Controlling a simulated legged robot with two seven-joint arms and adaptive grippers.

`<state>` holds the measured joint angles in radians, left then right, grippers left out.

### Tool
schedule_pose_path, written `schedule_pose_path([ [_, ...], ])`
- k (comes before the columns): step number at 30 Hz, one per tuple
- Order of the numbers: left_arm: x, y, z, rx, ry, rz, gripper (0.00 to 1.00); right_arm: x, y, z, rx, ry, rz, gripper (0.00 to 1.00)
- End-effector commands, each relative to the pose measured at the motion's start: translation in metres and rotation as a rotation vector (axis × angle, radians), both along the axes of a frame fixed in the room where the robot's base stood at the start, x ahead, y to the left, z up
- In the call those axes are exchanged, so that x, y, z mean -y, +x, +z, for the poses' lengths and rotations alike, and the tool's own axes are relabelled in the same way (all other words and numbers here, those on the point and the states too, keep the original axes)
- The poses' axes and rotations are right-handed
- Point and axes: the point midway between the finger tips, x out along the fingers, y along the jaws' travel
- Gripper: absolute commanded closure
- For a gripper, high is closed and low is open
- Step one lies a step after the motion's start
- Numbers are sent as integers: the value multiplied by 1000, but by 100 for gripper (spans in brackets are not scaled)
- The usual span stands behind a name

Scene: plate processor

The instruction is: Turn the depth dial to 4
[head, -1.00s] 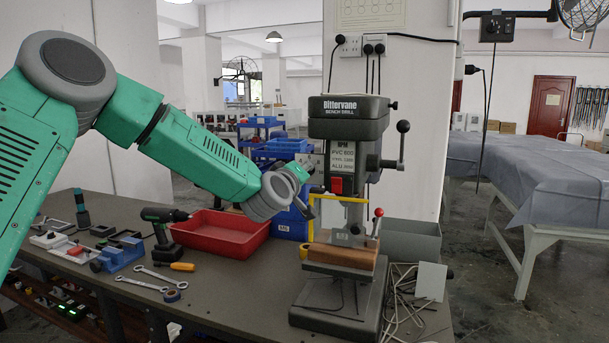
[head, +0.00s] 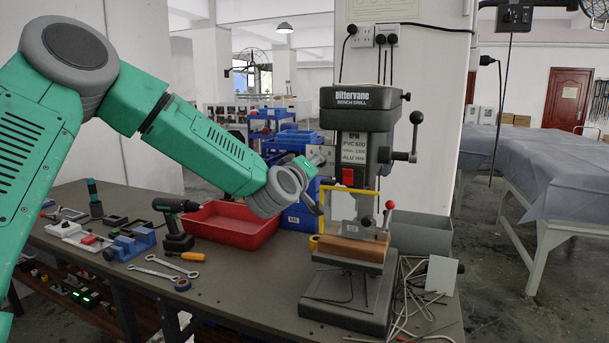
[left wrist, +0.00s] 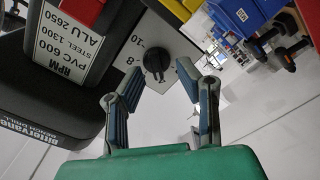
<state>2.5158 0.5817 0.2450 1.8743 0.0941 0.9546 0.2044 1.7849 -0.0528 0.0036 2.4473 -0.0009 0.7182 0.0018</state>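The bench drill (head: 362,97) stands on the bench. In the left wrist view the depth dial is a round black knob (left wrist: 157,61) on a light grey plate (left wrist: 150,34) on the drill's side. The marks 10 and 8 show on the plate; the knob's exact setting cannot be read. My left gripper (left wrist: 157,76) is open, with one finger on each side of the knob in this view. I see no clear contact. My right gripper is not in view.
A yellow guard frame (head: 349,189) and a red-knobbed lever (head: 389,207) are on the drill's front. A wooden block (head: 350,248) is under the spindle. A red tray (head: 234,226), a cordless drill (head: 174,220) and wrenches (head: 172,266) lie to the left.

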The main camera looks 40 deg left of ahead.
Motion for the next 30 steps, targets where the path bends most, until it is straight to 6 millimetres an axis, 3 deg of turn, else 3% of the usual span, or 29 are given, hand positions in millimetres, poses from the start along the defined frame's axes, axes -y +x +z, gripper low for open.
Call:
schedule_pose_path([
  [6, 11, -47, -2, -4, -3, -2, 70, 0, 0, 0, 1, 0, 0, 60],
  [13, 18, -84, -4, -7, -3, -1, 70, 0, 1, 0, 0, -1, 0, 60],
  [19, 21, -95, -5, -8, -3, 1, 70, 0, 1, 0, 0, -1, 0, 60],
  [30, 21, -96, -5, -7, -3, 0, 70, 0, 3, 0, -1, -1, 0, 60],
])
